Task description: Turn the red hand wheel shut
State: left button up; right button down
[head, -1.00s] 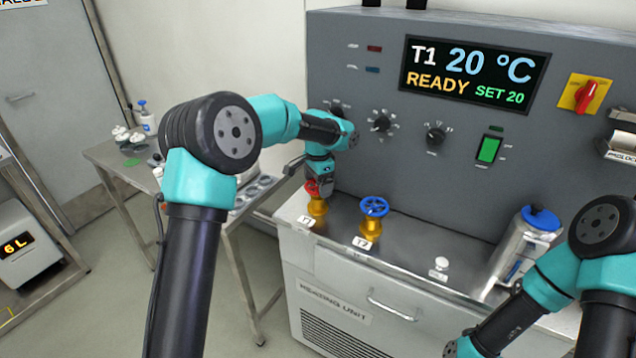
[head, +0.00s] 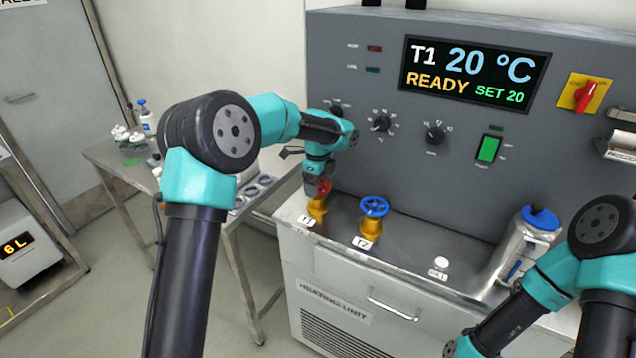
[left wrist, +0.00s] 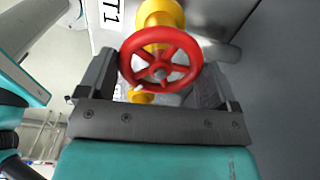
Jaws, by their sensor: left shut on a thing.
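The red hand wheel (head: 324,187) sits on the yellow valve labelled T1 (head: 317,210), at the left of the steel ledge. My left gripper (head: 315,188) is above that valve, pointing down, and hides part of the wheel in the head view. In the left wrist view the whole red wheel (left wrist: 161,58) shows, with a finger of my left gripper (left wrist: 161,72) on each side of its rim. The gripper is shut on the wheel. My right arm (head: 560,280) is at the lower right, and its gripper is outside the picture.
A blue hand wheel (head: 374,206) on a second yellow valve stands close to the right of the red one. The grey control panel (head: 365,60) rises behind. A steel canister with a blue lid (head: 540,218) stands farther right on the ledge (head: 410,250).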

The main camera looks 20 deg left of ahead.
pick_arm(q)
jog(key=m, duration=0.5)
jog(key=shift+m, duration=0.3)
jog(key=m, duration=0.5)
jog(key=shift+m, duration=0.3)
jog(key=o, duration=0.7)
jog(key=shift+o, duration=0.2)
jog(key=shift+r, duration=0.1)
notch_tip(320, 180, up, 17)
jog(key=shift+r, duration=0.15)
